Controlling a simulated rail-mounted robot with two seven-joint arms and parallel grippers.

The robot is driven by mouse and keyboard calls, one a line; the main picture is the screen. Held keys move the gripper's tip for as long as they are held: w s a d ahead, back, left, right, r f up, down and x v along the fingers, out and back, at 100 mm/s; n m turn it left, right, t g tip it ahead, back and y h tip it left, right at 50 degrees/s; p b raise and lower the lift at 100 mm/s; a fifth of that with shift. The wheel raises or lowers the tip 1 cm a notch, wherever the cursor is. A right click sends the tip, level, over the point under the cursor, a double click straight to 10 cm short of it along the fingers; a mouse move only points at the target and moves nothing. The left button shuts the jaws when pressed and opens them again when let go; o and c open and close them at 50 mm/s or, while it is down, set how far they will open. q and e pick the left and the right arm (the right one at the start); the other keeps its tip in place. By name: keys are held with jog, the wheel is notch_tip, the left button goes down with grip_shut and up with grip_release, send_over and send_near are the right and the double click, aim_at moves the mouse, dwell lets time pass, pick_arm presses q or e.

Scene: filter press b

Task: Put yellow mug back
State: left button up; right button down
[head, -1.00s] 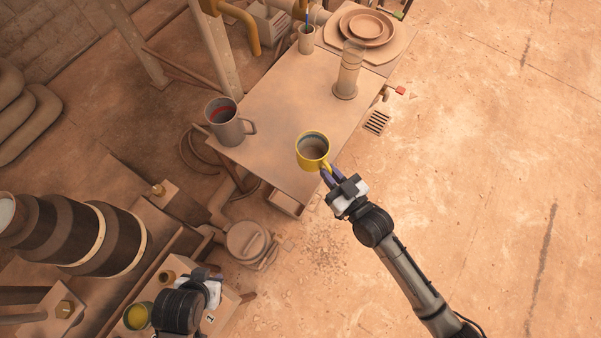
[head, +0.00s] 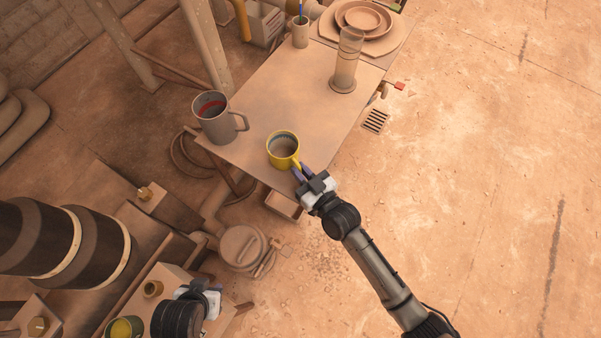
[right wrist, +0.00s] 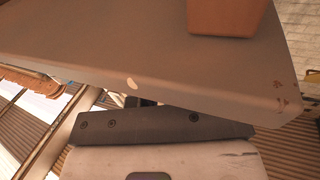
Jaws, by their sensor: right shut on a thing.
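The yellow mug (head: 284,151) is upright, with its dark inside facing up, over the near right part of the table (head: 285,95) in the head view. I cannot tell whether its base touches the tabletop. My right gripper (head: 301,174) is shut on the mug's handle side, from the lower right. The right wrist view shows my gripper's body and the table edge (right wrist: 170,85); the fingers and the handle are hidden there. My left gripper (head: 212,300) is at the bottom left, above a box-like stand, away from the mug; its fingers are unclear.
A large grey mug (head: 213,122) stands left of the yellow mug. A glass cylinder (head: 346,65), a cup with a blue stick (head: 301,35) and stacked plates (head: 364,22) are further back. A yellow-rimmed container (head: 124,328) is at bottom left. The tabletop's middle is clear.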

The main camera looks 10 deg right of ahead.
jog(key=shift+f, duration=0.1)
jog(key=shift+f, duration=0.15)
jog(key=c, duration=1.2)
grip_release()
jog(key=shift+s+r, duration=0.15)
jog(key=shift+r, duration=0.05)
jog(key=shift+p+v, duration=2.25)
jog(key=shift+v, duration=3.6)
jog(key=shift+f, duration=0.1)
